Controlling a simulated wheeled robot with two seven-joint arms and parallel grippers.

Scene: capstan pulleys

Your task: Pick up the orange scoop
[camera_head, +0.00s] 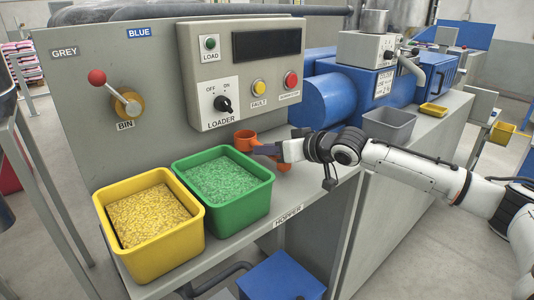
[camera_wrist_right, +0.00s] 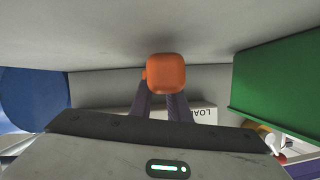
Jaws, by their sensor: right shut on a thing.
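The orange scoop (camera_head: 245,140) is at the back of the ledge, right of the green bin, with more orange (camera_head: 284,166) showing below my gripper. My right gripper (camera_head: 266,150) reaches it from the right and is shut on it. In the right wrist view the scoop (camera_wrist_right: 166,73) shows as a rounded orange block at the tips of my right gripper's fingers (camera_wrist_right: 161,98). My fingers hide part of the scoop, and I cannot tell whether it touches the ledge. My left gripper is not in view.
A green bin of green pellets (camera_head: 222,180) and a yellow bin of yellow pellets (camera_head: 150,220) stand on the ledge. The loader control panel (camera_head: 240,70) is just behind the scoop. A grey tray (camera_head: 389,126) and blue machine (camera_head: 330,98) are to the right.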

